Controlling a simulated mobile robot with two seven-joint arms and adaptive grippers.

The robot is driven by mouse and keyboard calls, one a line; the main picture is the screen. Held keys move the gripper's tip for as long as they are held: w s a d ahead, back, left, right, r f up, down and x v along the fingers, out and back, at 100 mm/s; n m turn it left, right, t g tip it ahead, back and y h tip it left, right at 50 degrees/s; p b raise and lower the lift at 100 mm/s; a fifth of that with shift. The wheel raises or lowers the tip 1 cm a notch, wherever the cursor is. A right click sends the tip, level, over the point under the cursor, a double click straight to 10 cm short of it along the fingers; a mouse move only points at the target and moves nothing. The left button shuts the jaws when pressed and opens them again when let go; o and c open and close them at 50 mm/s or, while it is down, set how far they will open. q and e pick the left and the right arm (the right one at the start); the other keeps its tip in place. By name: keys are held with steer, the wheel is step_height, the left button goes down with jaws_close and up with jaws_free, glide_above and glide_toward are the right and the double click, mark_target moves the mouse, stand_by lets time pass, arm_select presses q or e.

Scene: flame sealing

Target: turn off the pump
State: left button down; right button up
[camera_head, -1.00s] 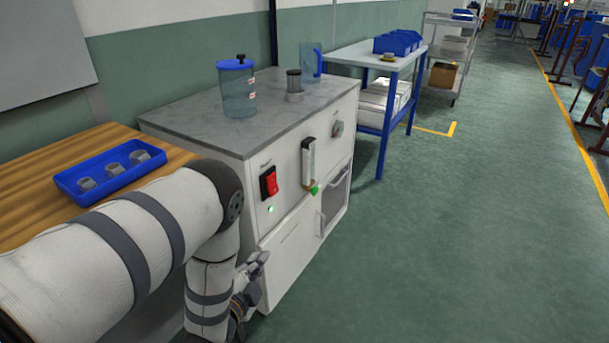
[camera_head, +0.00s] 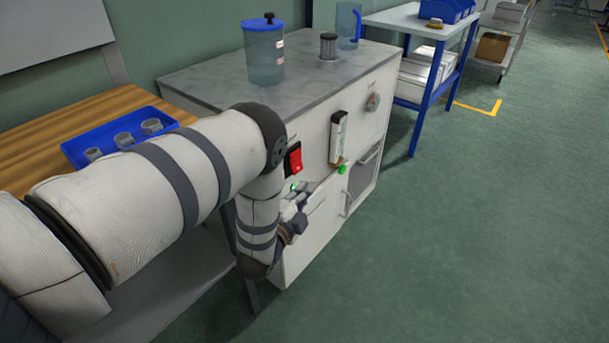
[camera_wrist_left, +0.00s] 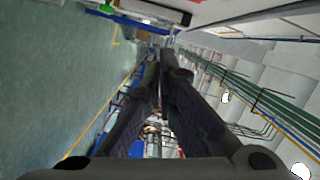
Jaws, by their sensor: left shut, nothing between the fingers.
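The white cabinet (camera_head: 312,247) with a grey top stands in the middle of the head view. A red rocker switch (camera_head: 295,162) in a black frame is on its front, with a lit green lamp (camera_head: 293,188) below. To the right are a clear upright gauge (camera_head: 338,137) with a green knob (camera_head: 342,169) and a round dial (camera_head: 373,102). My left gripper (camera_head: 322,188) is shut and empty, just in front of the panel, below and right of the switch. I cannot tell whether it touches the panel. Its fingers (camera_wrist_left: 166,62) fill the middle of the wrist view. My right gripper is out of view.
A blue-lidded jar (camera_head: 264,52), a grey cylinder (camera_head: 328,46) and a blue-handled jug (camera_head: 347,24) stand on the cabinet. A blue tray (camera_head: 82,145) with grey cups lies on the wooden table at left. The floor (camera_head: 480,220) at right is clear.

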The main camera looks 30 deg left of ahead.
mark_target(296, 162)
arm_select(q)
steer(key=w+a+f, duration=0.1)
steer(key=w+a, duration=0.3)
steer(key=w, duration=0.2)
steer(key=shift+a+f+b, duration=0.3)
steer(key=shift+a+b, duration=0.1)
steer(key=shift+b, duration=0.05)
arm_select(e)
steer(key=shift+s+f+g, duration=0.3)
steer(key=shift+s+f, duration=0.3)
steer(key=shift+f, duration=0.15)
